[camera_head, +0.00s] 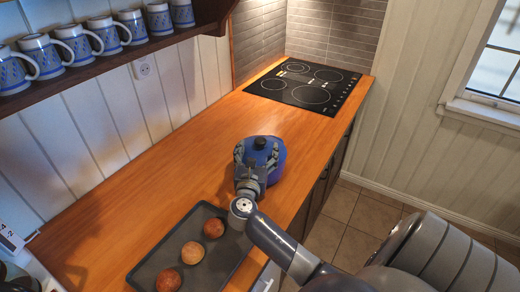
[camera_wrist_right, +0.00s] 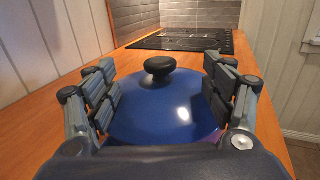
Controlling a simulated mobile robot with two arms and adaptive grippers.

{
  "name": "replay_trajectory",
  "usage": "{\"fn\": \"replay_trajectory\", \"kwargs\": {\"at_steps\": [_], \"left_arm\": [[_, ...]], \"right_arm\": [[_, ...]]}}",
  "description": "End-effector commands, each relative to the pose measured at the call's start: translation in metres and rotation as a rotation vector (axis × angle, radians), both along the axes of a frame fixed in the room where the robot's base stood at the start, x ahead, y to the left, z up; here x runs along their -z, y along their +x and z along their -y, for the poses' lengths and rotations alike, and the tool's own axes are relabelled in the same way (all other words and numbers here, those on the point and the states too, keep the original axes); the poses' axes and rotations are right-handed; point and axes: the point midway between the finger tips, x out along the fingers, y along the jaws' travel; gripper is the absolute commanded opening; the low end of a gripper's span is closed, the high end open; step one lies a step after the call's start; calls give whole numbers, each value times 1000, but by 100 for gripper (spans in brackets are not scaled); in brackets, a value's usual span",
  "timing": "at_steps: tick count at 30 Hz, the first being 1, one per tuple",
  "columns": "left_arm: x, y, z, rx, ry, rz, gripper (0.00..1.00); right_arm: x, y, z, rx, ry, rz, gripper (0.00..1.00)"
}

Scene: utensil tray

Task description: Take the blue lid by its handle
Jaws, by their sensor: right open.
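The blue lid (camera_wrist_right: 165,108) is glossy and domed, with a round black handle (camera_wrist_right: 159,66) on top. In the head view the lid (camera_head: 273,150) sits on what looks like a blue pot on the wooden counter, partly hidden by my right gripper; its black handle (camera_head: 260,143) shows there too. My right gripper (camera_head: 257,152) is open over the lid. In the right wrist view its fingers (camera_wrist_right: 160,86) stand on either side of the lid, with the handle between and beyond them, not visibly touched. My left gripper is not in view.
A dark tray (camera_head: 226,262) with three round balls or buns (camera_head: 193,252) lies nearer on the wooden counter (camera_head: 150,190). A black cooktop (camera_head: 312,85) is at the far end. A shelf (camera_head: 110,58) with several blue mugs hangs on the left wall. The counter left of the pot is clear.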

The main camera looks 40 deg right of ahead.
Motion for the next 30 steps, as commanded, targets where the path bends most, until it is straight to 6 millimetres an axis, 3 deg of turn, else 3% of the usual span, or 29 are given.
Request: {"fn": "replay_trajectory", "kwargs": {"at_steps": [4,11,20,23,30], "left_arm": [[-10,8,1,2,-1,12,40],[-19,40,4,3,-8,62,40],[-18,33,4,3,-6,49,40],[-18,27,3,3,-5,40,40],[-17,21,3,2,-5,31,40]], "right_arm": [[-3,11,15,3,-2,-1,76],[-1,28,36,1,0,1,76],[1,31,39,1,1,1,76],[1,31,39,1,1,1,58],[3,30,39,1,3,-1,3]]}}
